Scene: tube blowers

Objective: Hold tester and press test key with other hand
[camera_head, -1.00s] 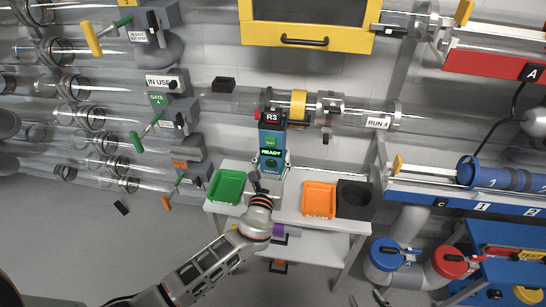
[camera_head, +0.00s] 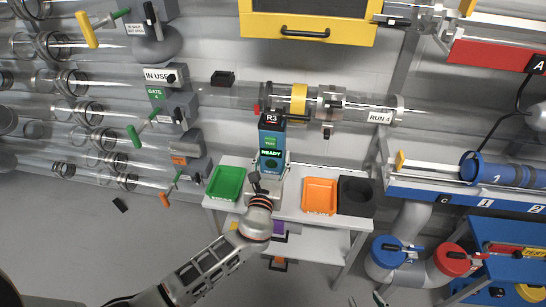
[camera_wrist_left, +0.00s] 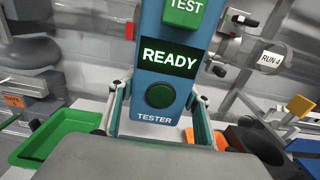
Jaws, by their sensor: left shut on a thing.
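The tester (camera_head: 271,133) is a blue upright box marked R3 in the head view, above the white table. Its green TEST key (camera_head: 270,142) sits above a lit READY screen (camera_head: 271,155).
A green tray (camera_head: 226,184) lies left of the tester, an orange tray (camera_head: 319,196) and a black box (camera_head: 355,196) right of it. Clear tubes with a yellow band (camera_head: 299,103) run behind. Blue and red capped pipes (camera_head: 390,253) stand at the right.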

